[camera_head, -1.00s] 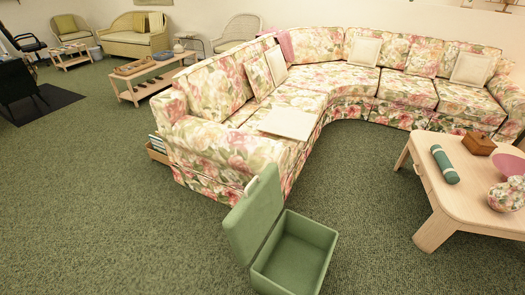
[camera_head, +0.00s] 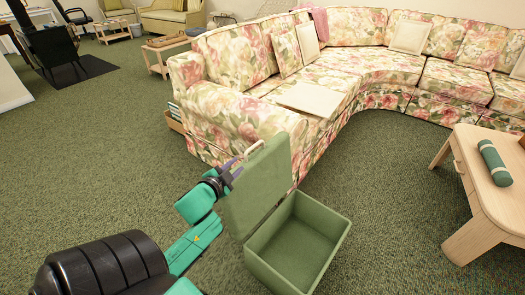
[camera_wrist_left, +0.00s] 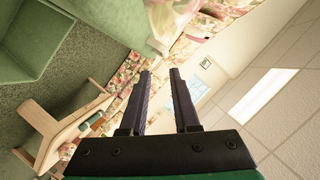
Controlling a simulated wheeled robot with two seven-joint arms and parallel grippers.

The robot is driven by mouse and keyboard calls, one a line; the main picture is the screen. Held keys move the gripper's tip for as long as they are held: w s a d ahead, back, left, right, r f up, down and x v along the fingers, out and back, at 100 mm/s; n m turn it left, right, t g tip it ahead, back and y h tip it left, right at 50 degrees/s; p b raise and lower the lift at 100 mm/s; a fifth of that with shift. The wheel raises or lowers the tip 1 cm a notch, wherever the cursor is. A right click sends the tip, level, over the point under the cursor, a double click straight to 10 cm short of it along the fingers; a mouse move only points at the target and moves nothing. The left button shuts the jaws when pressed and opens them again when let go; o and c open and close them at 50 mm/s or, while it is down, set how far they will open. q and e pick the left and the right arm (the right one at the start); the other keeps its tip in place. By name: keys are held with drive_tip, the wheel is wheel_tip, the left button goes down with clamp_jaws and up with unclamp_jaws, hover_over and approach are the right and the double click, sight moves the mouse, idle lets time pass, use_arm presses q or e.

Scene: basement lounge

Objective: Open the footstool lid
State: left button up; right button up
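The green footstool (camera_head: 305,250) stands on the carpet in front of the sofa's near end. Its lid (camera_head: 262,182) is raised and tilts slightly back, so the empty inside shows. A pale handle (camera_head: 255,147) is on the lid's top edge. My left gripper (camera_head: 233,171) is at the lid's outer side, close to its upper edge; I cannot tell if they touch. In the left wrist view the two dark fingers (camera_wrist_left: 160,78) are apart with nothing between them. The lid (camera_wrist_left: 112,28) and the open box (camera_wrist_left: 28,45) show at upper left. My right gripper is not in view.
The floral sofa (camera_head: 240,110) stands behind the footstool, with a flat pale board (camera_head: 308,99) on its seat. A wooden coffee table (camera_head: 480,185) is at right, bearing a green roll (camera_head: 494,163). Carpet at left is clear.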

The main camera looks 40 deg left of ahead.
sight(251, 150)
use_arm(q)
drive_tip(key=shift+w+a+r+m, duration=0.15)
drive_tip(key=shift+a+r+m, duration=0.1)
drive_tip(key=shift+r+m, duration=0.1)
drive_tip(key=b+x, duration=0.3)
drive_tip(key=x, duration=1.1)
drive_tip(key=shift+w+d+r, duration=0.1)
drive_tip(key=shift+d+r, duration=0.05)
drive_tip(key=shift+d, duration=0.05)
drive_tip(key=shift+w, duration=0.2)
clamp_jaws()
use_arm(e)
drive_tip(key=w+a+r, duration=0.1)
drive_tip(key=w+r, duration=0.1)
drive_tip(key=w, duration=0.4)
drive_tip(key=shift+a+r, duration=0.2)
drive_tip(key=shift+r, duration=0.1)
